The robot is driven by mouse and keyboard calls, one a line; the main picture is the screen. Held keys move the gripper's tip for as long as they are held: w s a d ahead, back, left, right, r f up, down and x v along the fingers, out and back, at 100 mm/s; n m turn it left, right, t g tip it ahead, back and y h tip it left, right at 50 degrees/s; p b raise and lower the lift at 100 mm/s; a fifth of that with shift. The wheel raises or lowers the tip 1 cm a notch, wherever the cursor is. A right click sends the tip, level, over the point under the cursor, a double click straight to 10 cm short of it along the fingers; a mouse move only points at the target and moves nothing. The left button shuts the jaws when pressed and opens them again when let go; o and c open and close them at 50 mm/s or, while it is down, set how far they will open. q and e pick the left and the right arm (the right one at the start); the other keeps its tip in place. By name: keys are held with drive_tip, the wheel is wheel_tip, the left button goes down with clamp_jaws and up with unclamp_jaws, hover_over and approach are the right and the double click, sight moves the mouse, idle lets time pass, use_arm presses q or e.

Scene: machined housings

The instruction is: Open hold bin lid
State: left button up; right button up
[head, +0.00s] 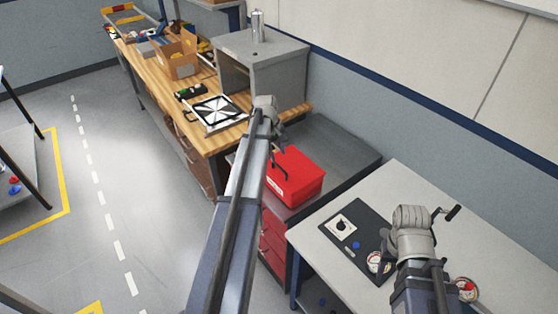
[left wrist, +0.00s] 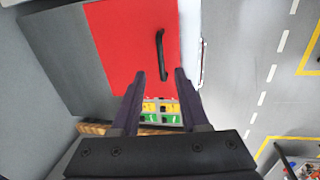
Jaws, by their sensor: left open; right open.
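The red hold bin (head: 303,178) stands on a dark grey cabinet, and its lid looks closed. A black bar handle (left wrist: 161,55) crosses the red lid (left wrist: 112,40) in the left wrist view. My left gripper (head: 277,142) is over the bin's far side in the head view. In the left wrist view its two fingers (left wrist: 159,77) are spread and empty, with the handle just beyond and between the fingertips. I cannot tell whether they touch it. My right gripper (head: 385,252) is low over the light table, by a dark panel; its fingers are partly hidden.
A wooden workbench (head: 208,148) with a grey metal box (head: 285,75), a checkered target plate (head: 216,110) and a cardboard box (head: 178,55) stands behind. The grey cabinet (head: 335,148) has free top beside the bin. Gauges (head: 467,289) lie on the light table (head: 330,245).

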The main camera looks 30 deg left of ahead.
sight(280, 167)
use_arm(q)
drive_tip(key=f+b, duration=0.2)
drive_tip(key=w+f+b, duration=0.1)
drive_tip(key=f+b, duration=0.4)
drive_tip(key=shift+w+f+b, duration=0.2)
drive_tip(key=shift+f+b, duration=0.15)
drive_tip(key=shift+b, duration=0.05)
drive_tip(key=shift+r, duration=0.1)
clamp_jaws()
idle(0.3)
idle(1.1)
